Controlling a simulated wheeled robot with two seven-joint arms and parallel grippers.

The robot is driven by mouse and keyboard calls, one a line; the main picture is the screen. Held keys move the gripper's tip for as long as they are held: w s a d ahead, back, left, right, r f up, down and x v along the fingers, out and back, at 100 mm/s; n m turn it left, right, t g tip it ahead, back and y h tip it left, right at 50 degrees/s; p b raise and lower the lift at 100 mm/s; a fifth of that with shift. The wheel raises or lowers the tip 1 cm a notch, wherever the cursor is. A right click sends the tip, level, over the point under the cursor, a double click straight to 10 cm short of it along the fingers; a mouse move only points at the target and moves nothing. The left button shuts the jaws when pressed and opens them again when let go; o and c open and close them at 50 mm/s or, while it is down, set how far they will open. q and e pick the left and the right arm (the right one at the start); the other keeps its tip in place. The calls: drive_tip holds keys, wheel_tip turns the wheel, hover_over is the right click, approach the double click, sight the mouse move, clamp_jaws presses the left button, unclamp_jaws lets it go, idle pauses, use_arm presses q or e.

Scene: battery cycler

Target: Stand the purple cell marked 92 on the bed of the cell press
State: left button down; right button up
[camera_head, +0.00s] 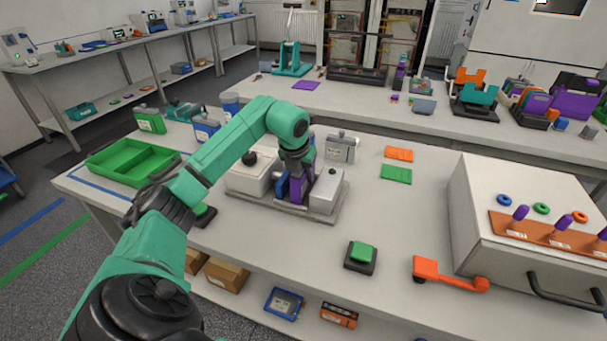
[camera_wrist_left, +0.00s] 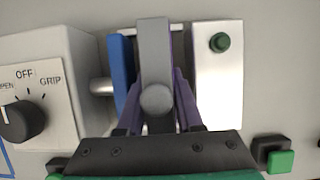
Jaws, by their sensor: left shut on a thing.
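The cell press has a grey baseplate (camera_head: 240,201), a white box (camera_head: 245,180) with a black knob on the left, and a white block (camera_head: 327,196) on the right. Its blue jaw (camera_head: 281,184) also shows in the left wrist view (camera_wrist_left: 121,70). My left gripper (camera_head: 299,188) is over the press between jaw and block. It is shut on the purple cell, whose grey top (camera_wrist_left: 154,50) shows in the wrist view. The cell looks upright; its number and lower end are hidden, so I cannot tell whether it touches the bed. My right gripper is not in view.
A grey cell (camera_head: 341,148) stands behind the press, with green and orange plates (camera_head: 397,175) to its right. A green tray (camera_head: 130,162), a green cell (camera_head: 150,121) and a blue cell (camera_head: 206,128) are at left. A green button (camera_head: 361,254) stands in front.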

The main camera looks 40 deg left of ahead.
use_arm(q)
drive_tip(key=c, duration=0.8)
unclamp_jaws()
drive_tip(key=shift+c, duration=0.2)
drive_tip(key=v, duration=1.2)
drive_tip(key=shift+d+r+b, duration=0.1)
drive_tip(key=shift+b, duration=0.25)
